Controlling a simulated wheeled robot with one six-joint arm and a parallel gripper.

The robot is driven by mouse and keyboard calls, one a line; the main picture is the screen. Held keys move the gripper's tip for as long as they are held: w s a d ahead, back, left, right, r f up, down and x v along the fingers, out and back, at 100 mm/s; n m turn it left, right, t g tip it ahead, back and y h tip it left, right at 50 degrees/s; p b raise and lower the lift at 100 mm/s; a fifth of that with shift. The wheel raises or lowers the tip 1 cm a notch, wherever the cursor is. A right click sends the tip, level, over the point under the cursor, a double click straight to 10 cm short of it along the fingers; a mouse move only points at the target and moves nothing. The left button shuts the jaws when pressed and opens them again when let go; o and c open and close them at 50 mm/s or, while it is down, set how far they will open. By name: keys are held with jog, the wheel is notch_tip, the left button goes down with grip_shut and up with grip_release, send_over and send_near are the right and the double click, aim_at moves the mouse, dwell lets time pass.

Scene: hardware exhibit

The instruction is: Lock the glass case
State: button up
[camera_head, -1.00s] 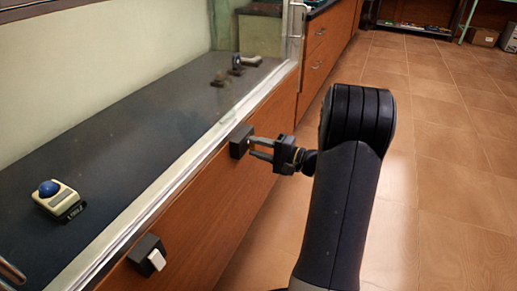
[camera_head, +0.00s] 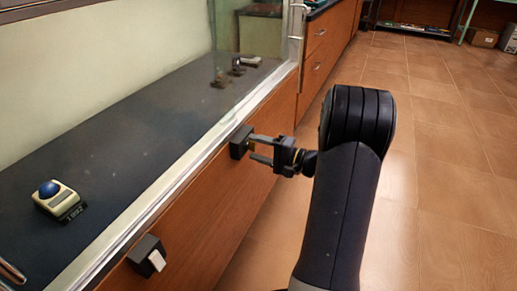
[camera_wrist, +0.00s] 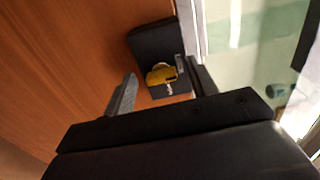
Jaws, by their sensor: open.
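The glass case (camera_head: 165,193) has a pale front rail running diagonally above a wooden panel, with glass visible at its far end. A dark lock box (camera_head: 239,142) sits on the panel just below the rail. It also shows in the wrist view (camera_wrist: 150,42), with a yellow knob or key (camera_wrist: 160,73) on its face. My gripper (camera_head: 253,149) is at this box with its fingers open. In the wrist view my fingers (camera_wrist: 160,92) stand on either side of the yellow part; I cannot tell whether they touch it.
A second dark box (camera_head: 147,254) with a white switch is nearer on the panel. A beige device with a blue ball (camera_head: 56,200) sits on the dark case floor. Small items (camera_head: 228,75) lie farther back. The tiled floor (camera_head: 440,180) to the right is clear.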

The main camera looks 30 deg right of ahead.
jog(key=p+v, duration=0.3)
jog(key=v, duration=0.7)
jog(key=shift+s+d, duration=0.25)
jog(key=shift+s, duration=0.05)
jog(key=b+x, duration=0.3)
jog(key=x, duration=0.7)
jog(key=shift+w+a, duration=0.3)
jog(key=shift+w, duration=0.1)
jog(key=shift+s, duration=0.1)
